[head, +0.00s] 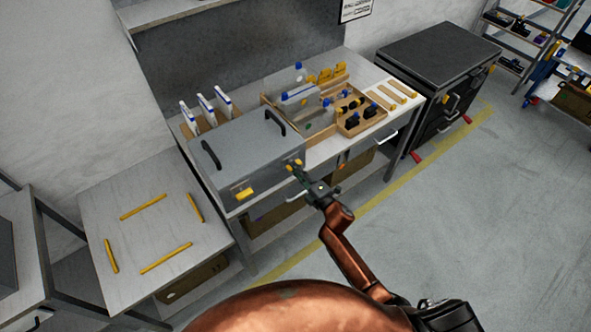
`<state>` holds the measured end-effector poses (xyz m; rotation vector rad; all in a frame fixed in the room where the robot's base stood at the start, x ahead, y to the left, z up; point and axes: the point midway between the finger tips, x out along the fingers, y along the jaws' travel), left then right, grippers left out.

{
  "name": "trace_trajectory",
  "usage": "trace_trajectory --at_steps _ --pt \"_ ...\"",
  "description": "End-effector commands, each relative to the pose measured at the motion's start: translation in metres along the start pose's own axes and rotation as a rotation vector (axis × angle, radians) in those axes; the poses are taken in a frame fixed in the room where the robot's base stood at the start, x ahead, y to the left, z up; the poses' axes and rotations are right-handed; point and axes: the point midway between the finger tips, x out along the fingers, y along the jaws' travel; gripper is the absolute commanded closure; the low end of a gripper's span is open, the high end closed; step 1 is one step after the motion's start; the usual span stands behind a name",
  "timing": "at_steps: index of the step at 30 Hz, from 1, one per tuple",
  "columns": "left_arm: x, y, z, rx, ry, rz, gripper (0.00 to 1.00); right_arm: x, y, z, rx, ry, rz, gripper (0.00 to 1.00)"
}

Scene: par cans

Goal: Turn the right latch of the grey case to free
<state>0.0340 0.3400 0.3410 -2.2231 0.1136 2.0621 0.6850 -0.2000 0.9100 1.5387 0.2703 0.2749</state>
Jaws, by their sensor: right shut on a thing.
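The grey case (232,152) stands on the workbench, lid down, with two black handles on top. Its right latch (290,162) is a small yellow piece at the front right corner. My right gripper (297,171) reaches up to that corner from the lower right and is shut on the latch; its fingertips partly hide it, and I cannot tell the latch's exact angle. Another yellow piece (243,194) shows lower left on the case front. My left gripper is not in view.
Right of the case, a wooden tray (347,125) holds black, blue and yellow parts. White-and-blue items (205,103) stand behind the case. A lower table (150,215) with yellow strips is at left. A dark cabinet (440,55) stands right; the floor in front is clear.

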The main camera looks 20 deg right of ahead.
Motion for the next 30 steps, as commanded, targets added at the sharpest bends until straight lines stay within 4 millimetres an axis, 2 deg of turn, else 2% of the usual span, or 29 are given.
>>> trace_trajectory --at_steps 8,9,16,25,30 --pt "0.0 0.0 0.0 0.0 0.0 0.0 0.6 -0.001 -0.002 0.0 -0.002 0.001 -0.003 1.0" --pt "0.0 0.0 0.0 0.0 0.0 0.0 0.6 -0.001 -0.002 0.0 -0.002 0.001 -0.003 0.86" --pt "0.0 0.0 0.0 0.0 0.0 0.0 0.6 0.0 -0.001 0.0 -0.001 0.0 -0.002 0.71" --pt "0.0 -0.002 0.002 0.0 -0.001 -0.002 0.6 -0.003 -0.001 0.0 0.0 0.0 -0.001 0.71" --pt "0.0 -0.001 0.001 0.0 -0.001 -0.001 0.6 -0.023 -0.002 0.001 0.0 -0.001 -0.002 0.71"
